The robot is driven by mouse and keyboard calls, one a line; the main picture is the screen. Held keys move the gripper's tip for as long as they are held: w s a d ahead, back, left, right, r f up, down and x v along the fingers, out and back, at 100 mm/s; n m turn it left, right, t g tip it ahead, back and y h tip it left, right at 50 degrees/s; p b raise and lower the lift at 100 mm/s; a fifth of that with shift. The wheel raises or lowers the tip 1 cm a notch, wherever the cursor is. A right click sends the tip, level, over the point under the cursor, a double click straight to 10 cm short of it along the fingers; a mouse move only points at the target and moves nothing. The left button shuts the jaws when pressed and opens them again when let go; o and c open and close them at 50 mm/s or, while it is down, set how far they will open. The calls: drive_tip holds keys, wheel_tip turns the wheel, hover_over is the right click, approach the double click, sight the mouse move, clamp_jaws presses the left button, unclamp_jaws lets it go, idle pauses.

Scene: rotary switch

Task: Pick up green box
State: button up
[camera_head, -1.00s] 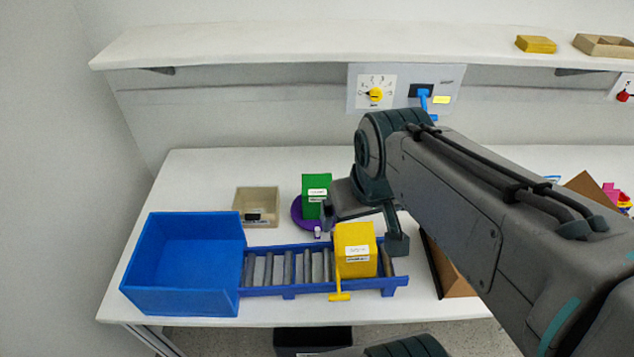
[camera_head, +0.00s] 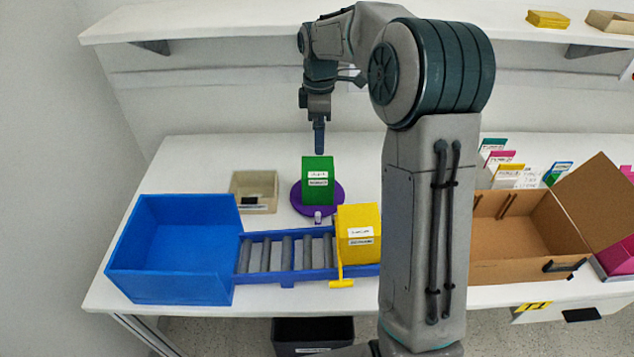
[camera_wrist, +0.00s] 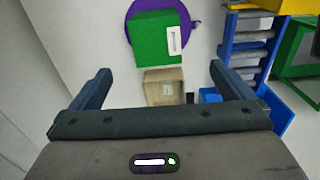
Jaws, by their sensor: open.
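The green box (camera_head: 318,181) stands upright on a round purple disc (camera_head: 333,204) on the white table, with a white label on its front. In the wrist view the green box (camera_wrist: 154,38) lies ahead of the fingers, near the top of the picture, on the purple disc (camera_wrist: 131,34). My gripper (camera_head: 319,140) points down above the green box in the head view and seems apart from it. In the wrist view my gripper (camera_wrist: 161,78) has its two fingers spread wide with nothing between them touching.
A yellow box (camera_head: 358,232) sits on the blue roller track (camera_head: 290,277), leading to a blue bin (camera_head: 170,283). A beige tray (camera_head: 254,190) stands left of the disc. A cardboard box (camera_head: 520,271) is at right. A shelf (camera_head: 230,22) overhangs behind.

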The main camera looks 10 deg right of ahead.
sight(318, 166)
drive_tip(key=f, duration=0.9)
drive_tip(key=shift+w+f, duration=0.15)
drive_tip(key=shift+w, duration=0.25)
drive_tip(key=shift+a+f+p, duration=0.1)
drive_tip(key=shift+f+p, duration=0.75)
drive_tip(key=shift+f, duration=1.8)
drive_tip(key=c, duration=1.1)
drive_tip(key=shift+w, duration=0.1)
drive_tip(key=shift+c, duration=0.8)
drive_tip(key=shift+r, duration=0.15)
